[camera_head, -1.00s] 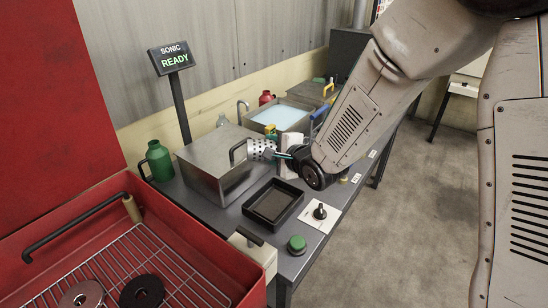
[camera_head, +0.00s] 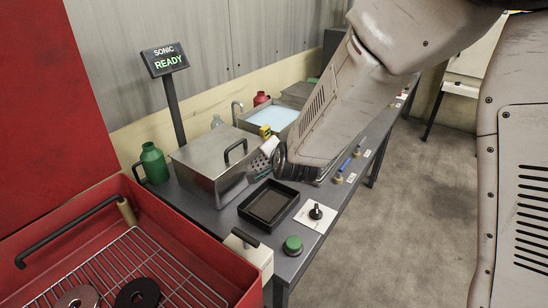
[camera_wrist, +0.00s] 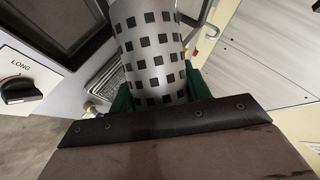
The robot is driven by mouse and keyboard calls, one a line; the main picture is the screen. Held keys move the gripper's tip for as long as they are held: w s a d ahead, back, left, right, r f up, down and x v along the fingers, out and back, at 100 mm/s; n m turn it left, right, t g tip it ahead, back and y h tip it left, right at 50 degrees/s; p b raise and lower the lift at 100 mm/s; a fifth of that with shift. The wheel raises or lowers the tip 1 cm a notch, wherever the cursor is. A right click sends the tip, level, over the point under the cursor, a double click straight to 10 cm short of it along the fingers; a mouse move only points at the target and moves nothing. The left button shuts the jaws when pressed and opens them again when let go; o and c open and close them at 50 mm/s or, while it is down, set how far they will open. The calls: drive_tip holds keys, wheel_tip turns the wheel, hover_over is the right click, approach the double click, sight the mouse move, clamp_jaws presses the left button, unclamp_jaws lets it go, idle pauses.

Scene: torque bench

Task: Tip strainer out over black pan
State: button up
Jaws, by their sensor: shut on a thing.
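The strainer (camera_wrist: 150,50) is a perforated metal cylinder that fills the upper middle of the wrist view. My gripper (camera_wrist: 160,95) is shut on it, with green jaws on both sides. In the head view the strainer (camera_head: 262,162) shows small beside the steel box, mostly hidden by my arm, and my jaws are hidden there. The black pan (camera_head: 269,204) is a shallow square tray on the bench, in front of the strainer in the head view. Its floor looks empty. Whether anything is inside the strainer cannot be seen.
A lidded steel box (camera_head: 205,172) with a black handle stands left of the strainer. A dial (camera_head: 316,212) and a green button (camera_head: 292,245) sit right of and before the pan. A water-filled basin (camera_head: 272,118) is behind. A red wash cabinet (camera_head: 200,262) stands at front left.

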drive_tip(key=n+h, duration=0.3)
drive_tip(key=shift+a+r+t+h, duration=0.3)
drive_tip(key=shift+a+h, duration=0.1)
drive_tip(key=n+h, duration=0.2)
drive_tip(key=shift+a+r+n+t, duration=0.1)
drive_tip(key=shift+r+n+t, duration=0.1)
drive_tip(key=shift+n+t, duration=0.1)
